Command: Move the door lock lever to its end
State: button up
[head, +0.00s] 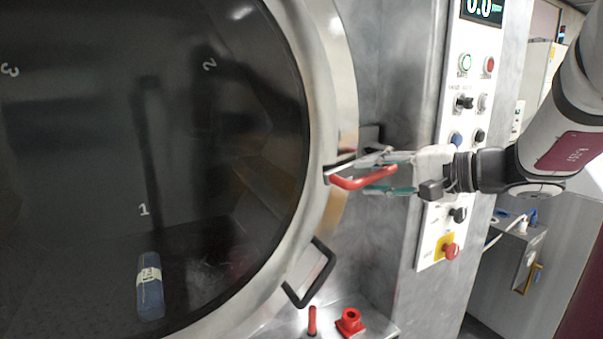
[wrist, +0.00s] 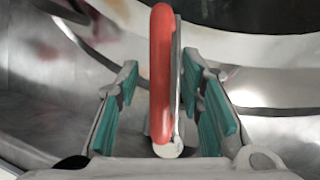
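The door lock lever is a red looped handle (head: 350,184) at the right rim of the round door (head: 318,205). In the wrist view the red lever (wrist: 160,75) stands upright in the picture, between the two teal-padded fingers. My gripper (head: 384,174) reaches in from the right, with one finger above the lever and one below it in the head view. In the wrist view my gripper (wrist: 166,100) is open, with a visible gap between the lever and each finger pad. I cannot see either pad touching it.
A black door handle (head: 314,275) sticks out below the lever. A red knob (head: 350,322) and a red peg (head: 312,320) stand on a ledge beneath. The control panel (head: 432,240) with buttons and a red emergency stop (head: 450,251) is behind my wrist.

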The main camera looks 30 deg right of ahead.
grip_shut()
jog(key=shift+f+b, duration=0.15)
jog(key=shift+b, duration=0.15)
jog(key=d+f+n+h+b, duration=0.7)
jog(key=n+b, duration=0.3)
jog(key=b, duration=1.6)
jog(key=shift+d+g+h+b, duration=0.3)
jog(key=shift+d+g+h, duration=0.1)
jog(key=shift+d+h, duration=0.3)
jog(key=shift+w, duration=0.1)
jog(key=shift+d+r, duration=0.1)
